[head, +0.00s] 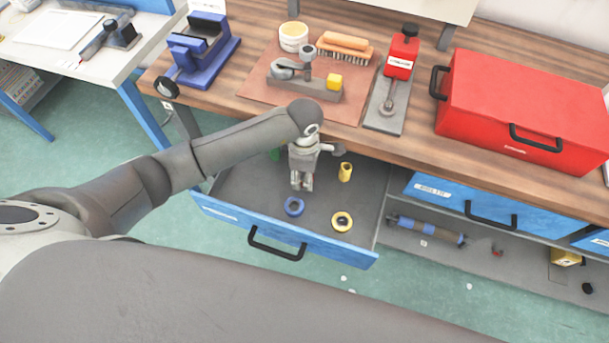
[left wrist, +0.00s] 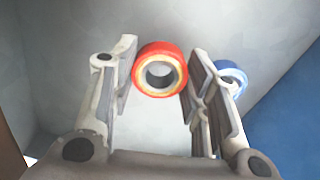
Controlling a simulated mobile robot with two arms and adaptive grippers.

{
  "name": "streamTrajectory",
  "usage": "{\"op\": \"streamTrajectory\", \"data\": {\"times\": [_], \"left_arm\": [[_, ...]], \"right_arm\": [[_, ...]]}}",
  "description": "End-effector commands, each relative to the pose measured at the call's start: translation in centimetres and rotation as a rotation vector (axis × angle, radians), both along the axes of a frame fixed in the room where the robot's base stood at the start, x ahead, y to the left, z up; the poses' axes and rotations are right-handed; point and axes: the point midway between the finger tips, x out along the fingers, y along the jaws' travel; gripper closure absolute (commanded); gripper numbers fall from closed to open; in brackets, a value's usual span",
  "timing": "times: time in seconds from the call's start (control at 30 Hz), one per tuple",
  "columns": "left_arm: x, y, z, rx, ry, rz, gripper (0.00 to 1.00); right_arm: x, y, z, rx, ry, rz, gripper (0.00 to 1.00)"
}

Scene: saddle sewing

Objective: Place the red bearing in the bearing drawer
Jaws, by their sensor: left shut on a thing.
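The red bearing (left wrist: 160,69) is a red ring with a pale inner rim and an open bore. In the left wrist view it sits between the two fingers of my left gripper (left wrist: 160,75), which is shut on it. In the head view the left gripper (head: 302,186) points down inside the open drawer (head: 335,255), which has a blue front and a grey inside. The red bearing cannot be made out there. A blue bearing (head: 294,206) and a yellow bearing (head: 342,221) lie on the drawer floor. The blue one also shows in the left wrist view (left wrist: 233,75). My right gripper is not in view.
A yellow cylindrical part (head: 345,172) and a partly hidden green thing (head: 273,155) are also in the drawer. The workbench (head: 425,137) above carries a red toolbox (head: 525,95), a blue vise (head: 202,50) and other tools. Drawer floor between the bearings and right wall is clear.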

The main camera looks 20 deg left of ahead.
Motion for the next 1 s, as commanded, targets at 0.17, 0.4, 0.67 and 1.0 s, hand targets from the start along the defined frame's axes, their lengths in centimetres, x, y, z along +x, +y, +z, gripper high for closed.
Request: {"op": "streamTrajectory", "data": {"times": [0.17, 0.4, 0.67, 1.0], "left_arm": [[-0.1, -0.1, -1.8, -0.001, 0.002, -0.002, 0.9], [-0.1, -0.1, -1.9, -0.001, 0.001, -0.002, 0.9], [-0.1, -0.1, -2.1, 0.0, 0.001, -0.002, 0.48], [-0.2, -0.1, -1.6, -0.001, 0.002, -0.002, 0.48]], "right_arm": [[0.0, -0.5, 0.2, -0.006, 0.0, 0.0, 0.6], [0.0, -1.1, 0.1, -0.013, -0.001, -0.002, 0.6], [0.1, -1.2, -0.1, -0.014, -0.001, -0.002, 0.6], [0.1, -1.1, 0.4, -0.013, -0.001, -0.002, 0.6]]}}
